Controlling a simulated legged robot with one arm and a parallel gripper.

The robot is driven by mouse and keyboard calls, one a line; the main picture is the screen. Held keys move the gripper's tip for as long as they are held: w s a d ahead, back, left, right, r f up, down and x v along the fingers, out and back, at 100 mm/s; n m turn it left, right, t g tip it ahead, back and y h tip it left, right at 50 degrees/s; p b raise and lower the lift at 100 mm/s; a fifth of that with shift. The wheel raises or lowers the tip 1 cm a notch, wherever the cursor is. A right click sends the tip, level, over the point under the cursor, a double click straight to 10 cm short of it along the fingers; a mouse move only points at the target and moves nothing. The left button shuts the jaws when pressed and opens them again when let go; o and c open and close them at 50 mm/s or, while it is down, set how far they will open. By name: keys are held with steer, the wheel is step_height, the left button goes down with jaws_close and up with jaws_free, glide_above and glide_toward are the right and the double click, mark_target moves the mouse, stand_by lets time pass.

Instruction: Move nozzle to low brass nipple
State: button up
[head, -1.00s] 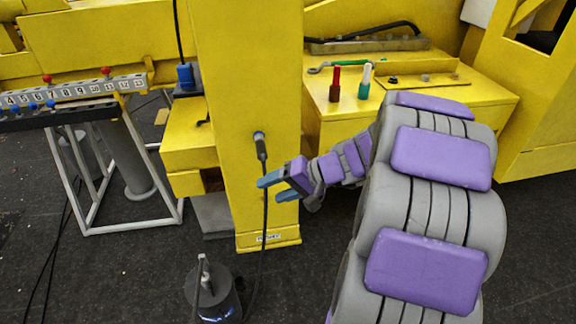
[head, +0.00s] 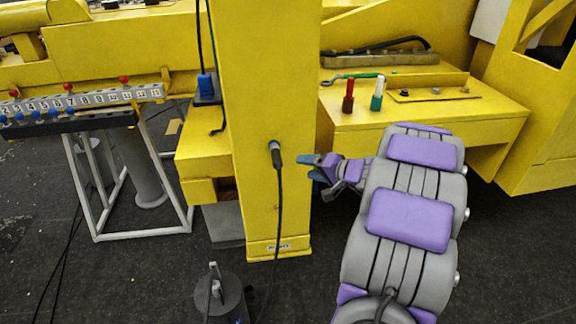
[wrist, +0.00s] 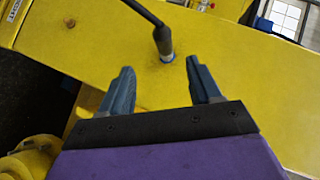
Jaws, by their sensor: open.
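The nozzle (head: 276,156) is a dark grey cylinder on the end of a black hose. It sits against the front face of the yellow post (head: 262,80), with blue showing at its base. In the wrist view the nozzle (wrist: 164,44) is beyond my open fingertips, roughly between their lines and nearer the right one. My gripper (head: 312,167) is just right of the nozzle in the head view; it also shows in the wrist view (wrist: 162,75), open and empty. A small brown, brass-like stub (wrist: 70,22) is on the same yellow face, left of the nozzle.
The black hose (head: 279,220) hangs down the post to a dark round canister (head: 222,300) on the floor. A yellow bench (head: 430,115) with red and teal handles is at the right. A numbered rack (head: 85,103) stands at the left.

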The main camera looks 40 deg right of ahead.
mark_target(282, 165)
steer(key=x, duration=0.3)
steer(key=a+x, duration=0.1)
steer(key=x, duration=0.3)
steer(key=a+x, duration=0.1)
steer(key=x, duration=0.3)
steer(key=shift+r+b, duration=0.3)
steer(key=shift+b, duration=0.05)
steer(key=shift+d+f, duration=0.2)
steer(key=shift+d, duration=0.85)
steer(key=c, duration=0.6)
steer(key=shift+s+a, duration=0.1)
steer(key=shift+a, duration=0.45)
jaws_close()
steer(key=shift+c, duration=0.5)
jaws_free()
steer(key=shift+d, duration=0.1)
jaws_close()
